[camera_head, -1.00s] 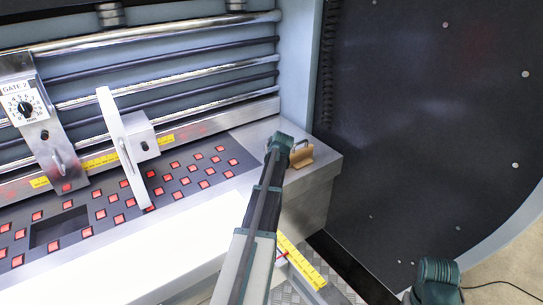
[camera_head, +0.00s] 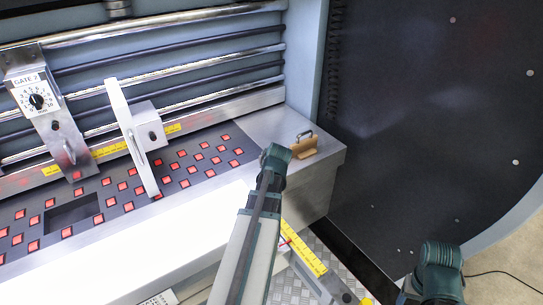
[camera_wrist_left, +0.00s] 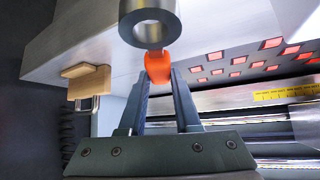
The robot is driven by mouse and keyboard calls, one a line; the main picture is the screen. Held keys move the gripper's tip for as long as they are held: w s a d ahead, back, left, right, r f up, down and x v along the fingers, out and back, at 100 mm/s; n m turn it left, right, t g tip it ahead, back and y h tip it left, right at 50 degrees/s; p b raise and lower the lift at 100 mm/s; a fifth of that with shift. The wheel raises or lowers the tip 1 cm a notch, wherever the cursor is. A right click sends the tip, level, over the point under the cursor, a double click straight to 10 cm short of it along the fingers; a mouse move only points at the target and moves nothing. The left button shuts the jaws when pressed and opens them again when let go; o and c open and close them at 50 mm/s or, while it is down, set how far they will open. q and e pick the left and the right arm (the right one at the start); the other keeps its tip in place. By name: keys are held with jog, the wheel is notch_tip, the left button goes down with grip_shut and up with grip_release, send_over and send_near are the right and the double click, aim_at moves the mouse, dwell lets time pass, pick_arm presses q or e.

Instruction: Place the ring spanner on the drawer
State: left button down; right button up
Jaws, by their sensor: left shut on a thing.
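My left gripper (camera_wrist_left: 158,78) is shut on the ring spanner, whose orange part (camera_wrist_left: 158,66) sits between the fingertips in the left wrist view. Its thick grey ring (camera_wrist_left: 150,22) sticks out beyond the tips at the top of that view. In the head view my left arm reaches over the bright white front surface, and its wrist hides the jaws and spanner. I cannot pick out a drawer with certainty. My right arm shows at the bottom right of the head view, with its jaws out of view.
A wooden block with a metal handle (camera_head: 304,148) sits on the metal ledge (camera_head: 270,128), just right of my left wrist. Left are a perforated bed with red squares (camera_head: 185,183), a white gate arm (camera_head: 130,130) and the dial gate (camera_head: 38,100). A dark round panel (camera_head: 430,120) fills the right.

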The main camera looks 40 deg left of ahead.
pick_arm(q)
jog(key=shift+r+p, duration=3.65)
jog(key=shift+f+b, duration=3.75)
notch_tip(320, 180, up, 8)
jog(key=p, duration=0.7)
jog(key=shift+f+p, duration=0.1)
jog(key=shift+p, duration=0.3)
notch_tip(320, 180, down, 8)
jog(key=b, duration=0.7)
jog(key=shift+b, duration=0.4)
notch_tip(320, 180, up, 8)
jog(key=p, duration=0.7)
jog(key=shift+f, duration=0.15)
jog(key=shift+f+b, duration=3.5)
jog(key=shift+f, duration=0.25)
jog(key=shift+r, duration=0.1)
